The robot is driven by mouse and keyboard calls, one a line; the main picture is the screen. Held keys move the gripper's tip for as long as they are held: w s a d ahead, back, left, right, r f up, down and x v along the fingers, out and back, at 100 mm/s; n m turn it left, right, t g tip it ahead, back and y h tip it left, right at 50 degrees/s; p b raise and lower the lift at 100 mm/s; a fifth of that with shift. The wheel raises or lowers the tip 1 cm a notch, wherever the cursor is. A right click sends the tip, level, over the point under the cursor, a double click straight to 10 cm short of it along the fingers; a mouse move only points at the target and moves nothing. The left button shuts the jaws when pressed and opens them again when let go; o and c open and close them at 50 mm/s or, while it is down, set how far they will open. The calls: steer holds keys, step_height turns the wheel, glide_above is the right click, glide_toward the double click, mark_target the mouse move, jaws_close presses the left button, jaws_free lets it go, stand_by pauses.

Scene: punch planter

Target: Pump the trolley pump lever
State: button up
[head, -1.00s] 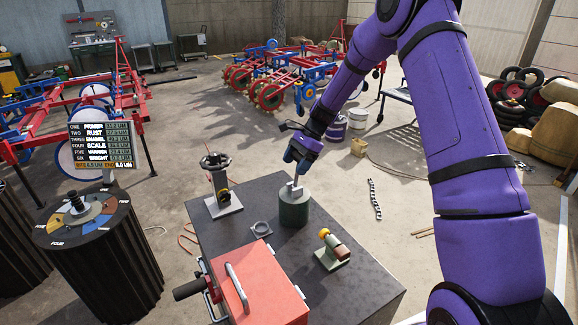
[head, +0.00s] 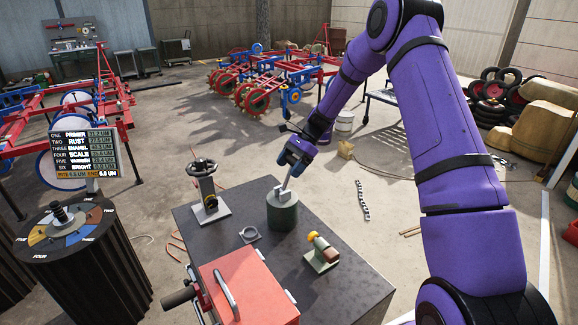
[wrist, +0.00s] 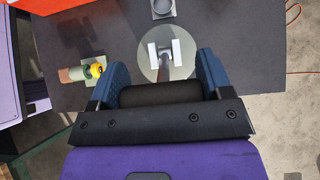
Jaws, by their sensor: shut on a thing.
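The trolley pump is a dark green cylinder (head: 282,214) standing on the trolley top, with a pale metal bracket on it. The pump lever (head: 288,182) shows as a thin metal rod rising from the bracket, tilted to the right, up to my gripper (head: 296,160). In the wrist view, a dark round grip (wrist: 160,94) lies across between the two blue fingers of my gripper (wrist: 160,86). My gripper is shut on the lever there. The pump top (wrist: 155,62) lies beyond it. Part of the lever is hidden by my gripper.
On the dark trolley top (head: 335,285) stand a handwheel stand (head: 207,190), a grey ring (head: 249,235), a small green-based fixture with a yellow knob (head: 320,253) and a red box (head: 250,288). A display board (head: 85,153) stands left. Concrete floor surrounds the trolley.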

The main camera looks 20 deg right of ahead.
steer(key=o, duration=1.2)
steer(key=shift+w+d+r, duration=0.1)
steer(key=shift+d, duration=0.25)
steer(key=shift+o, duration=0.4)
steer(key=shift+a, duration=0.1)
steer(key=v, duration=1)
steer(key=shift+d+r, duration=0.25)
